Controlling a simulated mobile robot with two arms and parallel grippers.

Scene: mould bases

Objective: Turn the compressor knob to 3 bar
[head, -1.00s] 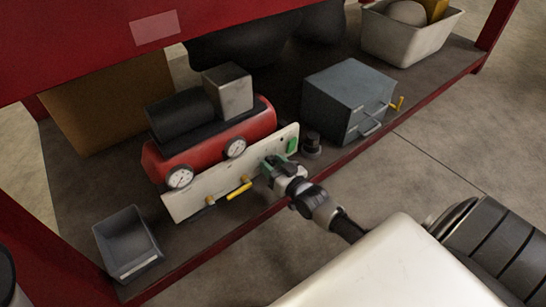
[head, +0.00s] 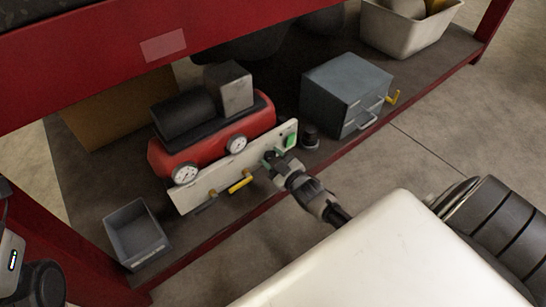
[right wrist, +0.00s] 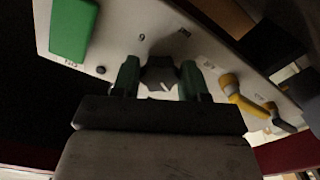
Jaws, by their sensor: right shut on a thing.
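The compressor (head: 213,136) is red with a black motor and a white front panel (head: 190,199) on the low shelf. Two round gauges sit above the panel, a left one (head: 185,174) and a right one (head: 236,144); their needles are too small to read. My right gripper (head: 272,158) is at the panel's right part, between the yellow lever (head: 240,183) and the green switch (head: 290,138). In the right wrist view its two green fingers (right wrist: 158,82) are shut on the dark knob (right wrist: 160,70). Small marks show around the knob. My left gripper is not in view.
A grey drawer cabinet (head: 345,95) stands right of the compressor, with a small black object (head: 310,136) between. An open grey bin (head: 137,235) lies at the left. The red shelf frame (head: 60,58) runs above. A white bin (head: 410,38) is at the far right.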

